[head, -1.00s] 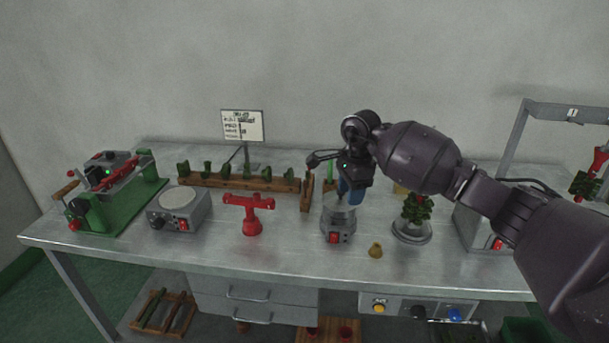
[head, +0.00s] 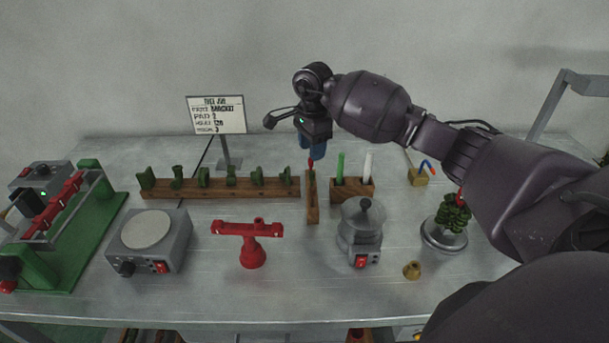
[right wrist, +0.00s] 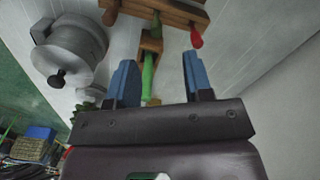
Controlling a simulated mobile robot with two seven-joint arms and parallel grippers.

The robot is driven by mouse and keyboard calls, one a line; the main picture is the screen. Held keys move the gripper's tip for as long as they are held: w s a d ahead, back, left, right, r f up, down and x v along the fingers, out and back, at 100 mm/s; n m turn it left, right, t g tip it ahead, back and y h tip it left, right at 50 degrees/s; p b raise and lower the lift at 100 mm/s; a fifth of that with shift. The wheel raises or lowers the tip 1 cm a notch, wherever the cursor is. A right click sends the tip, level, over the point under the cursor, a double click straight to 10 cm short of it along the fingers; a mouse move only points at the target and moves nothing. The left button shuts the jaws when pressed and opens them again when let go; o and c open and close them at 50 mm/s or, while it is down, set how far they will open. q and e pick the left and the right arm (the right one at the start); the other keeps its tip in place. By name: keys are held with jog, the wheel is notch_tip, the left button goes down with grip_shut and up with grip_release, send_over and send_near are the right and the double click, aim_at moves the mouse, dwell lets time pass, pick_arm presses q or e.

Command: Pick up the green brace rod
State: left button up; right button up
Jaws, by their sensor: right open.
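The green brace rod (head: 340,168) stands upright in a small wooden block (head: 352,191) at the back of the bench, beside a white rod (head: 367,163). My right gripper (head: 312,152) hangs above the bench, slightly left of the rod in the head view, its blue fingers pointing down. In the right wrist view its fingers (right wrist: 159,62) are apart, and the green rod (right wrist: 148,75) shows in the gap between them, not gripped. My left gripper is not in view.
A narrow wooden holder (head: 312,205) with a red-tipped tool (head: 311,164) stands just left of the rod block. A metal pot (head: 360,235) is in front. A long wooden rack (head: 220,188) lies left. A potted wax tree (head: 449,220) stands right.

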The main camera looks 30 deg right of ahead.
aim_at(312, 172)
jog(key=f, duration=0.1)
jog(key=f+b, duration=0.1)
jog(key=f, duration=0.1)
jog(key=f+b, duration=0.1)
jog(key=f, duration=0.1)
jog(key=shift+s, duration=0.25)
notch_tip(312, 172, down, 4)
jog(key=shift+f+b, duration=0.25)
jog(key=shift+b, duration=0.4)
jog(key=shift+f, duration=0.45)
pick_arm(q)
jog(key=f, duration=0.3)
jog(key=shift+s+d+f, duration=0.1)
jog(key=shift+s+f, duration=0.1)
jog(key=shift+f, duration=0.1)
pick_arm(e)
jog(key=shift+r, duration=0.1)
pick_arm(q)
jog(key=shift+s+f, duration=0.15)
pick_arm(e)
grip_shut()
